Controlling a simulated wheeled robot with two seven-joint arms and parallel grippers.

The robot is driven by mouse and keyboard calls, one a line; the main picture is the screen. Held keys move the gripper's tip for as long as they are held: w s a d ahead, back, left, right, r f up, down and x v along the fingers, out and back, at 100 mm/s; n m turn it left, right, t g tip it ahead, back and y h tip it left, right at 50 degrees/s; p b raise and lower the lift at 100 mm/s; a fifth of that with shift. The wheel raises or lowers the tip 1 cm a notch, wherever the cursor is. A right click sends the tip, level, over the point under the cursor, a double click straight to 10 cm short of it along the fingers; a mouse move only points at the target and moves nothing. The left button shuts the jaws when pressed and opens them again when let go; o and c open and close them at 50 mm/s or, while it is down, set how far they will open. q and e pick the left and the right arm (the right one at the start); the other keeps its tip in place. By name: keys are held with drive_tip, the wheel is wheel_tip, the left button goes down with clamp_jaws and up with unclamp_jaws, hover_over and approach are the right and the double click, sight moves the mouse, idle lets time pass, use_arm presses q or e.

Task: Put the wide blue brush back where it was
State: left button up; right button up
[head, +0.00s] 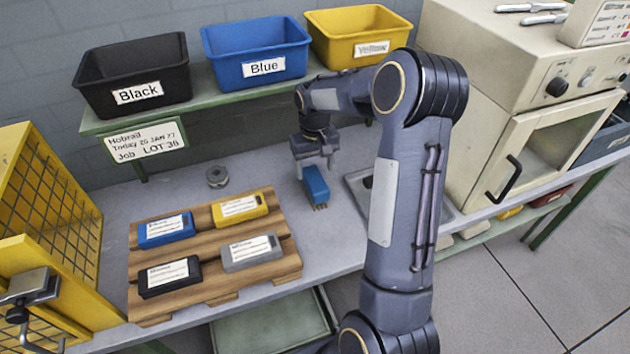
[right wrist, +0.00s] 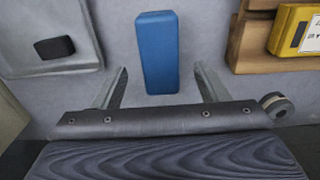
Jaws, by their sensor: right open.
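The wide blue brush (head: 316,186) lies on the grey bench, right of the wooden pallet, with its bristle end toward the front. In the right wrist view the blue brush (right wrist: 158,52) reaches in between the two fingers, with a gap on each side. My right gripper (head: 314,164) is open over the rear end of the brush; in the right wrist view its fingertips (right wrist: 158,75) flank the brush without visible contact. My left gripper is not in view.
A wooden pallet (head: 211,289) holds blue, yellow, black and grey labelled blocks. A metal ring (head: 217,176) lies behind it. Black (head: 134,75), blue (head: 257,52) and yellow (head: 361,38) bins stand on the rear shelf. A beige oven (head: 537,150) stands right; a yellow mesh guard (head: 50,215) stands left.

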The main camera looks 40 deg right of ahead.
wheel_tip(320, 180, up, 3)
drive_tip(key=shift+r, duration=0.15)
drive_tip(key=s+a+r+n+t+y, duration=0.1)
drive_tip(key=s+a+r+t+y, duration=0.15)
drive_tip(key=s+a+r, duration=0.85)
drive_tip(key=s+a+f+t, duration=0.1)
drive_tip(key=s+a+f, duration=0.1)
drive_tip(key=s+a, duration=0.2)
drive_tip(key=s+a+f+n+t+y, duration=0.1)
drive_tip(key=s+a, duration=0.3)
drive_tip(key=s, duration=0.5)
drive_tip(key=shift+a+f+t, duration=0.15)
drive_tip(key=shift+f+t, duration=0.25)
drive_tip(key=shift+t, duration=0.15)
